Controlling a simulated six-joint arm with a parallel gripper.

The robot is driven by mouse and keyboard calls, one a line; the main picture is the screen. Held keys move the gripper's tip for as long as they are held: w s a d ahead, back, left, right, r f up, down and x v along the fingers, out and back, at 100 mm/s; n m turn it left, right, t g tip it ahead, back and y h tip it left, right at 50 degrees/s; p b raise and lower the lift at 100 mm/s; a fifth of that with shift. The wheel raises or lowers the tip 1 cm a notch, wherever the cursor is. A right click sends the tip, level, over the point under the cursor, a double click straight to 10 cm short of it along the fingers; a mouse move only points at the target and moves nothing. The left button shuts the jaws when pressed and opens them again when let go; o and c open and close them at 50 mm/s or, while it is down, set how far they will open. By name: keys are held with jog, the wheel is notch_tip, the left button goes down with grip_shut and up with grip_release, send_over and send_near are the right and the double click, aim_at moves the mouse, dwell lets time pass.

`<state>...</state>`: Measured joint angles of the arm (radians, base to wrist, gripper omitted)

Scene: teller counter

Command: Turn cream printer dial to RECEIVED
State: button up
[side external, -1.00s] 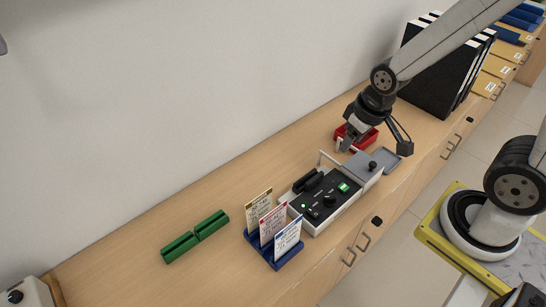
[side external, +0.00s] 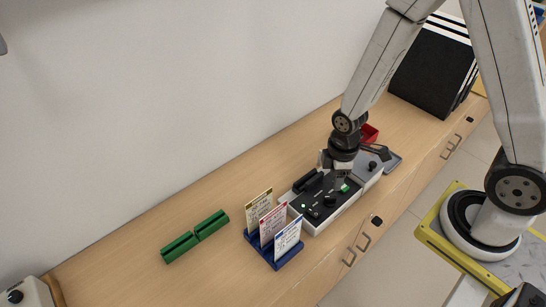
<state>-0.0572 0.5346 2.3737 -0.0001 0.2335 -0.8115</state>
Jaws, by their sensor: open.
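The cream-white printer (side external: 322,224) stands on the counter with a black top panel. The panel's lettering and the dial's pointer are too small to read. My gripper (side external: 341,182) is open and points down over the panel, just behind the dial and close to the green display. It covers part of the printer's far end. I cannot tell whether its fingers touch anything.
A blue holder with several printed cards (side external: 273,257) stands left of the printer. A red tray (side external: 370,133) and a grey section with a black knob (side external: 373,166) are behind my gripper. Black binders (side external: 428,75) stand at the back right.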

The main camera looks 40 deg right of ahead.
aim_at(331, 197)
jog(key=shift+f, duration=0.2)
jog(key=shift+f, duration=3.75)
grip_shut()
